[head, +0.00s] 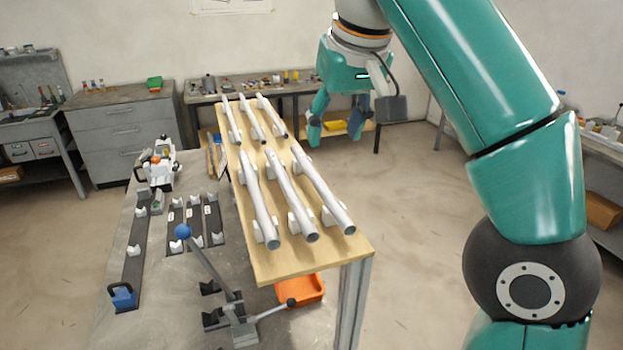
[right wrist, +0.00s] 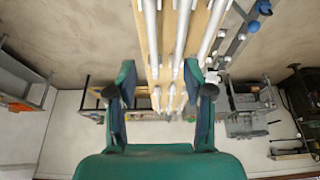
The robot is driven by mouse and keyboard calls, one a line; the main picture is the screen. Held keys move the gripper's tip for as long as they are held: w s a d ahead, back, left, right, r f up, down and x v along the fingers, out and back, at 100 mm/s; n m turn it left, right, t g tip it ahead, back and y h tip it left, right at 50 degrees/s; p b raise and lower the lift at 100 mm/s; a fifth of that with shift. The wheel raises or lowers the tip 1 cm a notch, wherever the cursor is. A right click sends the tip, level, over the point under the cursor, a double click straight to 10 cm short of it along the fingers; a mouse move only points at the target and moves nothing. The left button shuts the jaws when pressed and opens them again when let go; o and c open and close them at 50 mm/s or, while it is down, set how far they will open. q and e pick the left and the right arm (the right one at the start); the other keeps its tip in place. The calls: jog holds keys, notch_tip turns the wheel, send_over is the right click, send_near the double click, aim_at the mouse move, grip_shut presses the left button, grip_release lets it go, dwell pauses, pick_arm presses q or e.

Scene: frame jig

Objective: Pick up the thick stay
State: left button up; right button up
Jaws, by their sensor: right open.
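Silver tubes lie in two rows of three on white holders on a wooden board. The near row has a left tube (head: 260,200), a middle tube (head: 289,195) and a right tube (head: 323,192). The far row has a left tube (head: 232,120), a middle tube (head: 251,119) and a right tube (head: 272,117). I cannot tell for sure which one is the thick stay. My right gripper (head: 336,124) is open and empty, in the air right of the far row. In the right wrist view its fingers (right wrist: 159,85) are spread, with tubes beyond. My left gripper is not in view.
The wooden board (head: 315,258) stands on a raised frame. Left of it, a metal table (head: 120,255) carries dark rails with white V-blocks, a blue-knobbed lever (head: 205,255) and a clamp device. An orange tray (head: 301,289) sits below the board.

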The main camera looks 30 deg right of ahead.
jog(key=b, duration=0.4)
send_over(329, 194)
jog(key=s+a, duration=0.1)
jog(key=s, duration=0.1)
notch_tip(329, 194, down, 9)
jog(key=shift+f, duration=0.1)
jog(key=x, duration=0.1)
jog(key=b+x, duration=0.1)
jog(key=x, duration=0.2)
jog(key=shift+s+d+f, duration=0.15)
jog(key=shift+d+f, duration=0.15)
jog(key=shift+f, duration=0.45)
grip_shut()
